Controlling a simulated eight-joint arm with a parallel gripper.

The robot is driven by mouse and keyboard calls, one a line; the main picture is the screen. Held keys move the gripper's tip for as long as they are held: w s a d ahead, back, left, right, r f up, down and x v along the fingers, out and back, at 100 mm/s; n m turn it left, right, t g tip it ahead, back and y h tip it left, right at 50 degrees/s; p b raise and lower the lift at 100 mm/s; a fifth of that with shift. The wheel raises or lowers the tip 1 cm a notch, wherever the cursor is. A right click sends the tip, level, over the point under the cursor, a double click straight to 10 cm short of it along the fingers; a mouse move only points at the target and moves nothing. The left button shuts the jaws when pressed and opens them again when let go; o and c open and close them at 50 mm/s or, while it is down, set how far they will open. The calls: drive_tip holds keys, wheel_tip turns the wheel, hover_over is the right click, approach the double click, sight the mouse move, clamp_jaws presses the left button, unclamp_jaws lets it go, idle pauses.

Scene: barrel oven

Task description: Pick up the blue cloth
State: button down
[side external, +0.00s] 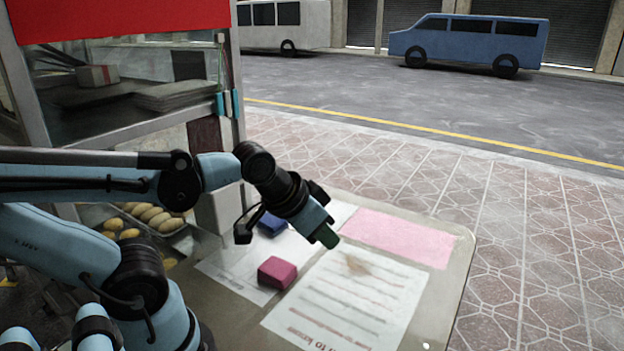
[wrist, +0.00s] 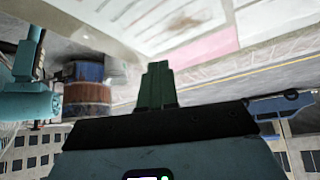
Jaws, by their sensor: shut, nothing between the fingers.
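The blue cloth (side external: 272,223) shows in the side view as a small folded block on the counter, partly hidden behind my wrist. My gripper (side external: 327,238) is above the counter, to the right of the blue cloth and apart from it. Its green fingers (wrist: 158,85) are together and empty in the wrist view. I cannot make out the blue cloth in the wrist view.
A magenta folded block (side external: 277,272) lies on the counter nearer the camera. Printed sheets (side external: 350,298) and a pink sheet (side external: 398,237) lie flat on the counter (side external: 455,283). A tray of rounded yellowish food (side external: 150,216) and a glass-fronted cabinet (side external: 130,90) are at left.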

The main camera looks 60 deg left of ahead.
drive_tip(key=shift+c, duration=0.8)
unclamp_jaws()
drive_tip(key=shift+a, duration=0.1)
drive_tip(key=n+g, duration=0.7)
drive_tip(key=n, duration=1.5)
hover_over(277, 221)
drive_tip(key=shift+f, duration=6.35)
